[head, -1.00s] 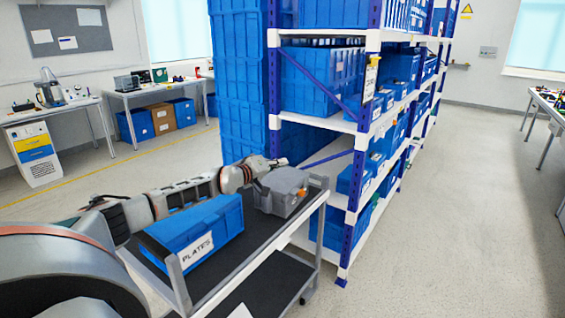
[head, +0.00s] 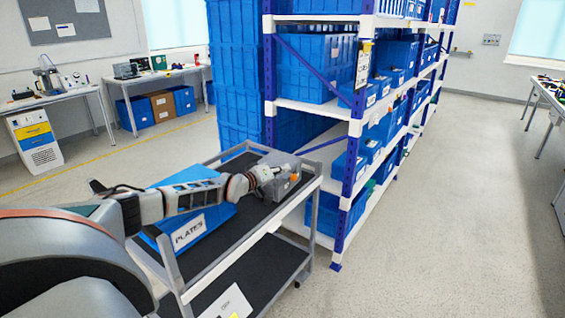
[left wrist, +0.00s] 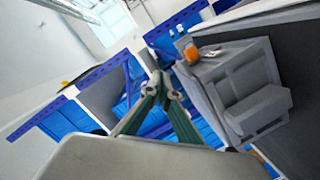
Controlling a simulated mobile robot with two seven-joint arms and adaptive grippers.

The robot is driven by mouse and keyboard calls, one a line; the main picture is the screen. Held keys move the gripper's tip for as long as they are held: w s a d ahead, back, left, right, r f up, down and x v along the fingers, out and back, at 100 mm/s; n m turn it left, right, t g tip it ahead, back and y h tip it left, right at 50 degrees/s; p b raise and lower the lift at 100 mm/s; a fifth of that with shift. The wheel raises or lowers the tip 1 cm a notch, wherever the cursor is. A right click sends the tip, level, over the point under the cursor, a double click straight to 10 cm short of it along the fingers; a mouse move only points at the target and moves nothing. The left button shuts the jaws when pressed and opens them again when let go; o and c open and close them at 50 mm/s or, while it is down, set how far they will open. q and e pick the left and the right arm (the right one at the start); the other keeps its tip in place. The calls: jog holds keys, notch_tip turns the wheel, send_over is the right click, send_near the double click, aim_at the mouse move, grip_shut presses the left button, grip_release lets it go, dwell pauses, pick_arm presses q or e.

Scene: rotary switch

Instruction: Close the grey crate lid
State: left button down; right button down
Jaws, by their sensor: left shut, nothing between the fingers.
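The grey crate (head: 283,186) stands at the far end of the cart's top shelf, partly hidden behind my left arm. In the left wrist view the grey crate (left wrist: 240,82) fills the right side, with a protruding block on its side and a small orange part at its upper left. I cannot tell clearly how far its lid is open. My left gripper (head: 284,171) overlaps the crate's upper part in the head view. In the left wrist view its fingertips (left wrist: 162,88) are together and empty, beside the crate. My right gripper is not in view.
A blue crate labelled PLATES (head: 188,233) sits nearer on the cart (head: 245,248), under my forearm. A tall shelf rack (head: 352,150) with blue bins stands close behind and right of the cart. The floor on the right (head: 450,220) is clear.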

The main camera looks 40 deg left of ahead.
aim_at(277, 189)
pick_arm(q)
jog(key=shift+d+f+m+y+p, duration=0.15)
jog(key=shift+f+m, duration=0.15)
jog(key=shift+f, duration=0.35)
jog(key=shift+d+f+m+y+p, duration=0.15)
jog(key=shift+f+m, duration=0.15)
jog(key=shift+f, duration=0.3)
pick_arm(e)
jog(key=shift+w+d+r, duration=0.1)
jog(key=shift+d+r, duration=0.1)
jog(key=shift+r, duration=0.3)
pick_arm(q)
jog(key=shift+f, duration=0.1)
